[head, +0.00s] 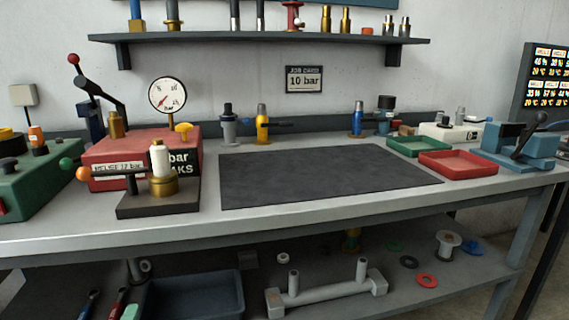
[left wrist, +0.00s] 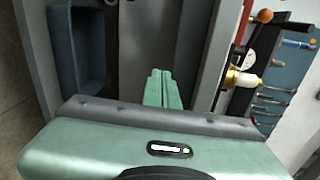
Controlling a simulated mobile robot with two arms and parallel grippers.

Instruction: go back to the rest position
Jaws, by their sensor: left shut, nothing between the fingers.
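My left gripper (left wrist: 160,75) shows in the left wrist view, with its two green fingers together and nothing between them. It points toward the workbench, whose grey top (head: 300,204) fills the middle of the head view. My right gripper is in neither view.
A red pump box (head: 115,150) with a gauge and a white cylinder (head: 160,158) on a brass base stand at the bench's left. A black mat (head: 310,178) lies clear in the middle. Green (head: 404,151) and red (head: 457,169) trays sit right. A blue bin (head: 190,298) is below.

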